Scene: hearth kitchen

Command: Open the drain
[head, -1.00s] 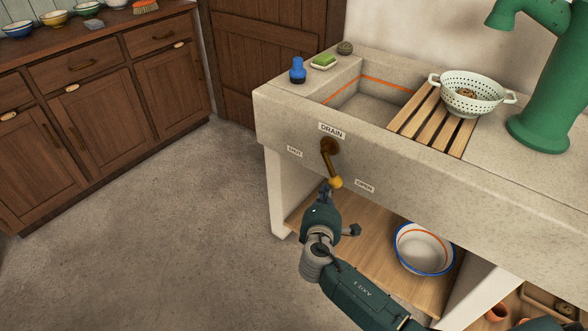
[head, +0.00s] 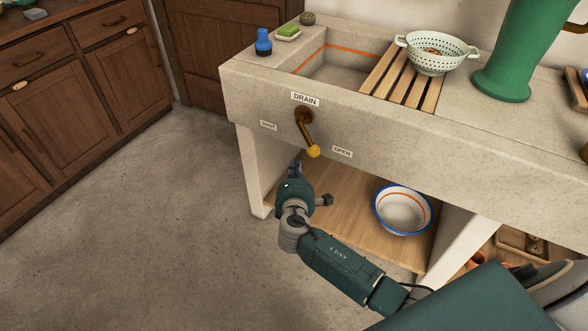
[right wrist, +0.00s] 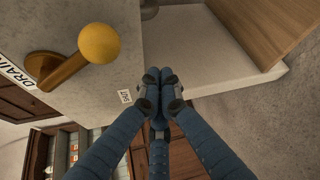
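The drain lever (head: 308,130) is a brass arm with a yellow ball knob on the stone sink's front (head: 400,130), below the DRAIN label (head: 305,99). It hangs roughly straight down, between the SHUT label (head: 268,125) and the OPEN label (head: 342,152). My right gripper (head: 295,166) is below and left of the knob, apart from it in the picture. In the right wrist view its blue fingers (right wrist: 158,82) meet at the tips with nothing seen between them. The knob (right wrist: 98,43) shows up and left of them, beside the SHUT label (right wrist: 125,97). My left gripper is not in view.
A white bowl with blue rim (head: 403,210) sits on the wooden shelf (head: 345,195) under the sink. A slatted rack (head: 400,80) and colander (head: 437,53) are on top, right of the basin. The floor at left is clear.

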